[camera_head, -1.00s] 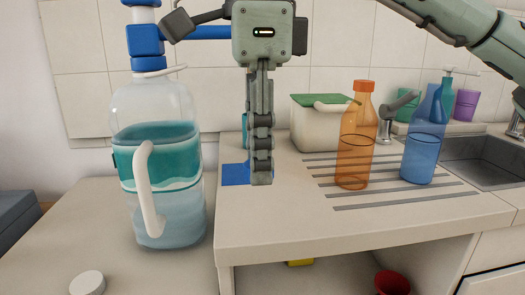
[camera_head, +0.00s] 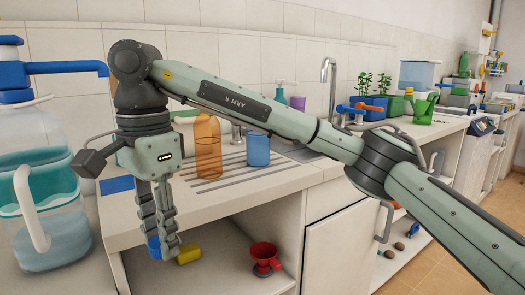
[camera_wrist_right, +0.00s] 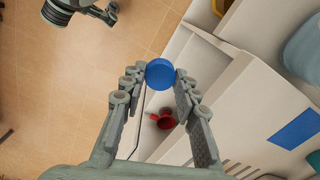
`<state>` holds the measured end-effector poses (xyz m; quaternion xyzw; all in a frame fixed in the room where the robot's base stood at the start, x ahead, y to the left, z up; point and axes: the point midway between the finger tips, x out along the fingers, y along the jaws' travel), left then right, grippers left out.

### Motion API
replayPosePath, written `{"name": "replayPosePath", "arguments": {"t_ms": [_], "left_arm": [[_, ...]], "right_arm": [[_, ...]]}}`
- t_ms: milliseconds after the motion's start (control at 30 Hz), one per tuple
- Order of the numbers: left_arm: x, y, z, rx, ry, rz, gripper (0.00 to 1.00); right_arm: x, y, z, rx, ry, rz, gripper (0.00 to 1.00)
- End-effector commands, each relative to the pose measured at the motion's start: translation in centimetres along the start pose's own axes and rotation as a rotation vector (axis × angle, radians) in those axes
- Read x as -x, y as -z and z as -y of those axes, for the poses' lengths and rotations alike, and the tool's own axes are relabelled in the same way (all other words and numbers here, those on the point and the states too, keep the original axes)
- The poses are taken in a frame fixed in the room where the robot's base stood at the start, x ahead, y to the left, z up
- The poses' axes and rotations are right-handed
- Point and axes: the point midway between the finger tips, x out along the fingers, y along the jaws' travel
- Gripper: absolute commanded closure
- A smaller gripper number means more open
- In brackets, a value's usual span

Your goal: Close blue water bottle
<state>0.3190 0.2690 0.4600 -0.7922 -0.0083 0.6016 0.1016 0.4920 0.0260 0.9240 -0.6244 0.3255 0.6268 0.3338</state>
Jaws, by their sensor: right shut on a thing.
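The blue water bottle (camera_head: 258,148) stands on the ribbed part of the counter, right of the orange bottle (camera_head: 208,150). My right arm crosses in front of its upper part, so its mouth is hidden. My right gripper (camera_head: 162,246) points down in front of the counter's front edge, left of and below the blue bottle. It is shut on a round blue cap (camera_head: 154,246) at its fingertips. The cap also shows in the right wrist view (camera_wrist_right: 160,73), between both fingertips. My left gripper is not in the head view.
A large clear jug (camera_head: 45,200) with a blue tap stands at the left. A blue patch (camera_head: 116,185) lies on the counter (camera_head: 190,201). A red funnel (camera_head: 265,257) and a yellow object (camera_head: 188,254) are on the lower shelf. Potted plants stand farther right.

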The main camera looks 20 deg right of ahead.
Motion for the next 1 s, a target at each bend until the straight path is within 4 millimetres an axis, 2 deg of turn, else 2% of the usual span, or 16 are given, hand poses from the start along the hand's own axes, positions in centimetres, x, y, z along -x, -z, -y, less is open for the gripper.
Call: {"name": "replayPosePath", "arguments": {"t_ms": [33,167,267,400,500,600,700,800,1000], "left_arm": [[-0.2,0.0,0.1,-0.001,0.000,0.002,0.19],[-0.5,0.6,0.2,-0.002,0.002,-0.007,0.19],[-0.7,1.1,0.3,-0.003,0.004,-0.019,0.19],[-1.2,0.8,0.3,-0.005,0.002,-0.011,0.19],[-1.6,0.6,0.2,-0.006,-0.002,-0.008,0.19],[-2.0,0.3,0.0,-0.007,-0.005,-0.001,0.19],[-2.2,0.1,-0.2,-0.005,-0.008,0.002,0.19],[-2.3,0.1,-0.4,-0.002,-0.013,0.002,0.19],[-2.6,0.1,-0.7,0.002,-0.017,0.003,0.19]], "right_arm": [[-2.4,1.5,-0.1,0.043,-0.008,0.005,0.79],[-8.6,5.0,-0.7,0.194,-0.009,0.008,0.79],[-14.2,7.7,-2.1,0.329,-0.010,0.011,0.79],[-21.7,11.2,-5.7,0.535,-0.007,0.013,0.79],[-26.1,13.0,-8.8,0.678,-0.005,0.010,0.79],[-29.3,14.2,-11.5,0.799,-0.006,0.005,0.79],[-31.2,15.0,-13.6,0.891,-0.008,-0.001,0.79],[-32.3,15.4,-14.7,0.947,-0.009,-0.006,0.79],[-32.6,15.6,-15.1,0.973,-0.009,-0.010,0.79]]}}
